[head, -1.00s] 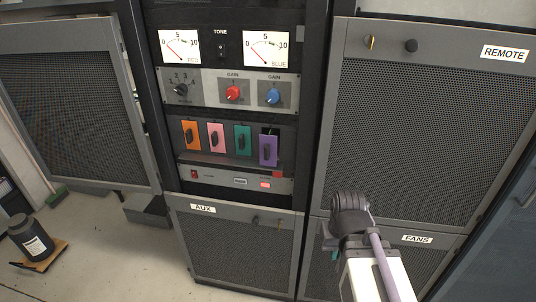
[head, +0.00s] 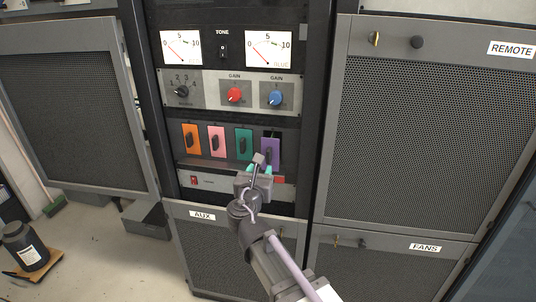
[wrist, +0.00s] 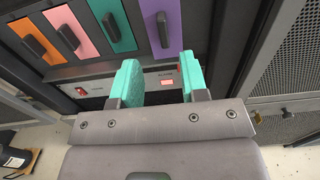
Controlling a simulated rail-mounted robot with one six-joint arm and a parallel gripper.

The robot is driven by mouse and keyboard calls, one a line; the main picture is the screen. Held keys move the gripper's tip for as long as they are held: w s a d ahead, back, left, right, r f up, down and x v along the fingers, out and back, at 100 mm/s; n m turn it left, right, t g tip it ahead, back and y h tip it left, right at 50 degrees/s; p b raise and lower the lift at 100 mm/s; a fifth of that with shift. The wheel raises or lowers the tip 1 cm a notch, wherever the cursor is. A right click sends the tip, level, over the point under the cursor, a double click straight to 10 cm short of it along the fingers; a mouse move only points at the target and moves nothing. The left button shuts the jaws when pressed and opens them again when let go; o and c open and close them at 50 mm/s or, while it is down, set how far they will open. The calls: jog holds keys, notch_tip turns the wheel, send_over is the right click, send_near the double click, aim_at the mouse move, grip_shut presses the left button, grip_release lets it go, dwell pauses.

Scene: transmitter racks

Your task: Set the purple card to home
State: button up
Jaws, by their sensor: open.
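The purple card (head: 271,152) is at the right end of a row of cards in the middle rack. It sits lower or further out than its neighbours, with a dark gap above it. In the wrist view the purple card (wrist: 172,12) has a dark upright handle (wrist: 163,30). My gripper (head: 261,169) is just below and in front of the card. In the wrist view my gripper (wrist: 160,82) shows two teal fingers, apart and empty, with the handle beyond and between them, not touching. In the head view my gripper hides part of the panel below the card.
Orange (head: 191,140), pink (head: 216,140) and teal (head: 243,143) cards stand to the left in the same row. A panel with a red switch (head: 194,180) lies below them. Gain knobs (head: 234,95) are above. A mesh door (head: 410,130) flanks the rack on the right.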

aim_at(268, 153)
jog(key=w, duration=0.3)
jog(key=w+d, duration=0.1)
jog(key=w, duration=0.3)
jog(key=w+d, duration=0.1)
jog(key=w, duration=0.2)
jog(key=shift+w, duration=0.35)
jog(key=shift+c, duration=0.4)
grip_shut()
